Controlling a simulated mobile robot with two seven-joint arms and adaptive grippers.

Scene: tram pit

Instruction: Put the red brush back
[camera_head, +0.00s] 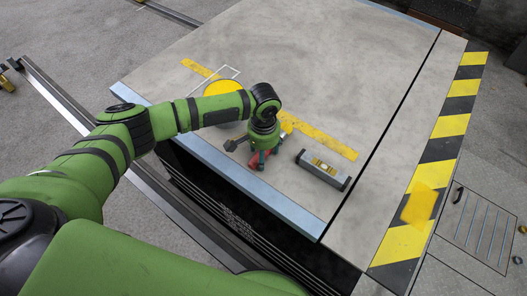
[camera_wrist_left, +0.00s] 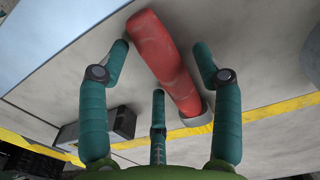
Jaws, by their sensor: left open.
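The red brush (camera_wrist_left: 168,62) lies on the grey work surface in the left wrist view, a long red body with a grey end. In the head view only a small red part of it (camera_head: 254,161) shows under my left gripper (camera_head: 258,154); the rest is hidden. My left gripper, also in the left wrist view (camera_wrist_left: 162,60), is open, with its fingers spread around the brush. The fingers look apart from it; exact contact cannot be told. My right gripper is not in view.
The far surface is clear.

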